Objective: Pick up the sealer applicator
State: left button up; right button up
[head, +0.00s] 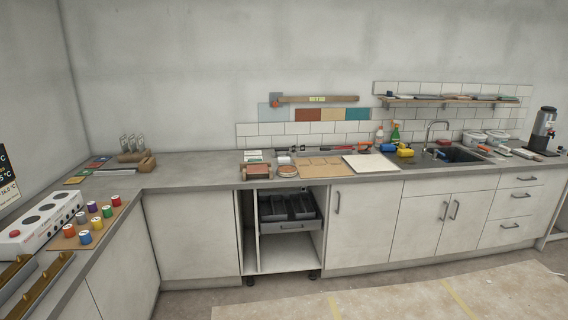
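Neither of my grippers shows in the head view. I cannot tell for certain which thing is the sealer applicator. Small items stand on the counter left of the sink: a white bottle with a red top (379,135), a green spray bottle (395,133), a blue item (388,148) and a yellow item (404,151). Further left lie a reddish-brown block-like item (255,171), a small round container (287,170) and long thin tools along the wall (325,150). All are small and far away, so their details are unclear.
The grey counter (205,177) runs along the back and left walls. A sink (460,155) with a tap is at right. Brown sheets (320,166) and a white tile (371,163) lie mid-counter. Colored jars (96,224) stand at left. An open cabinet holds a dark tray (287,208).

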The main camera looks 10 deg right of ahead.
aim_at(283, 160)
jog(key=z, duration=0.15)
jog(key=i, duration=0.2)
jog(key=z, duration=0.95)
jog(key=i, duration=2)
jog(key=u, duration=0.6)
jog(key=i, duration=1.1)
jog(key=u, duration=1.2)
